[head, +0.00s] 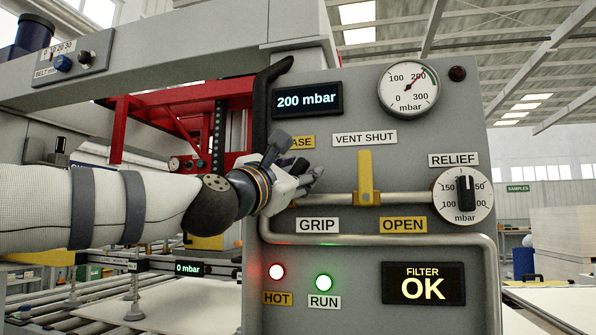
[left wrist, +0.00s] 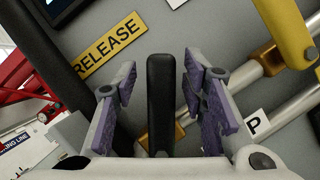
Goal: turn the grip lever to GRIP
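The grip lever shows as a black handle (left wrist: 161,100) between the two fingers of my left gripper (left wrist: 160,68) in the left wrist view. The fingers stand on either side of it with a narrow gap on each. In the head view my left gripper (head: 300,178) is at the panel's left side and hides much of the lever. The yellow RELEASE label (left wrist: 108,45) is above and left of the handle in the left wrist view; in the head view it is partly covered. The white GRIP label (head: 317,225) is below the gripper. My right gripper is out of view.
A yellow vent lever (head: 365,178) stands upright to the right, on a metal pipe (head: 400,198). Further right is the RELIEF knob (head: 466,194). The display (head: 307,100) reads 200 mbar. A bent pipe (head: 400,240) runs below the labels.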

